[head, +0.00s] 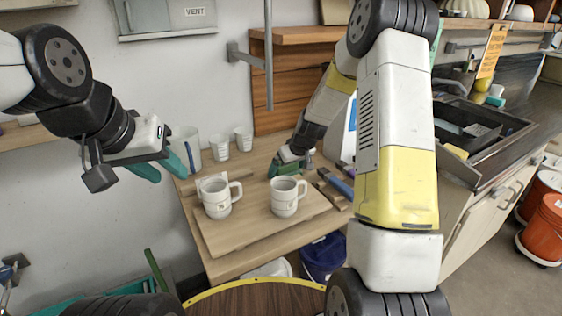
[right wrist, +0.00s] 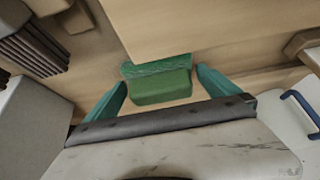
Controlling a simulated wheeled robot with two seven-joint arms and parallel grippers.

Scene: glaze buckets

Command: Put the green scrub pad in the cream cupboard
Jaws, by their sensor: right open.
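The green scrub pad (right wrist: 163,88) lies on the wooden tabletop in the right wrist view, with a darker textured green strip along its far side. My right gripper (right wrist: 162,94) is open, with one teal finger on each side of the pad and gaps between. In the head view my right gripper (head: 288,165) is low over the table behind the mugs; the pad is hard to make out there. My left gripper (head: 160,168) is open and empty in the air at left. A cream cupboard (head: 484,222) with handled doors is under the counter at right; its doors look closed.
Two white mugs (head: 285,197) (head: 219,199) stand on a wooden board (head: 262,228) at the table's front. White cups (head: 219,148) stand at the back left. A sink (head: 465,128) is set in the counter. Orange buckets (head: 546,228) stand on the floor at right.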

